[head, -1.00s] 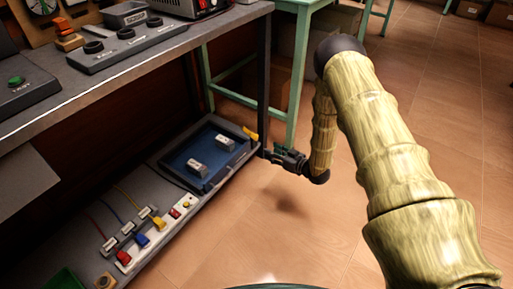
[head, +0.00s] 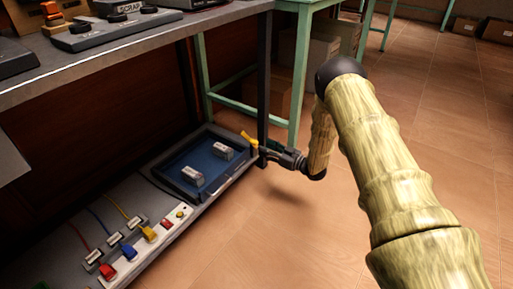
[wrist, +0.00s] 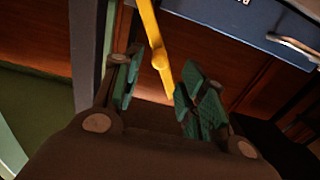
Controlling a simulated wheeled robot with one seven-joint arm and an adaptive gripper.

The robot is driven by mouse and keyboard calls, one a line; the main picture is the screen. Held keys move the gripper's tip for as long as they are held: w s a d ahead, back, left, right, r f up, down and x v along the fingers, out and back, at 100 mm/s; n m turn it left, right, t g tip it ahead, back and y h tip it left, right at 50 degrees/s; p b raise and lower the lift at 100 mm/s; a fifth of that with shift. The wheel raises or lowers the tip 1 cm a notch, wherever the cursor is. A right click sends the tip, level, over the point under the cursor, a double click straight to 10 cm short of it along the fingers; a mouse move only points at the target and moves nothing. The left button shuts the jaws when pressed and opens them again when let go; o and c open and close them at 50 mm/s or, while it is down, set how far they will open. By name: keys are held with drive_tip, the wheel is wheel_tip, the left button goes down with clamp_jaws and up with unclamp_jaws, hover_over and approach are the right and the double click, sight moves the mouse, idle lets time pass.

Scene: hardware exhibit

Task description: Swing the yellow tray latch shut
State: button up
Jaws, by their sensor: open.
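The yellow tray latch (head: 249,139) is a slim bar at the far right corner of the blue tray (head: 205,166), on the low shelf. It slants up and away from the tray corner. My gripper (head: 262,152) is right beside the latch, on its right. In the wrist view the latch (wrist: 152,35) runs down from the top edge, with its lower end in the gap between the two green-padded fingers (wrist: 160,82). The fingers are apart, and I cannot tell whether either touches the latch.
A power strip (head: 150,232) with coloured plugs is at the left. A dark table leg (head: 264,100) stands close behind my gripper.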

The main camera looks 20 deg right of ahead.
sight(257, 143)
drive_tip(key=b+x, duration=0.1)
drive_tip(key=x, duration=0.3)
drive_tip(key=shift+f+b, duration=0.15)
drive_tip(key=shift+b, duration=0.2)
drive_tip(key=shift+r+b+x, duration=0.2)
drive_tip(key=shift+b+x, duration=0.1)
drive_tip(key=shift+x, duration=0.6)
drive_tip(key=shift+c, duration=0.4)
clamp_jaws()
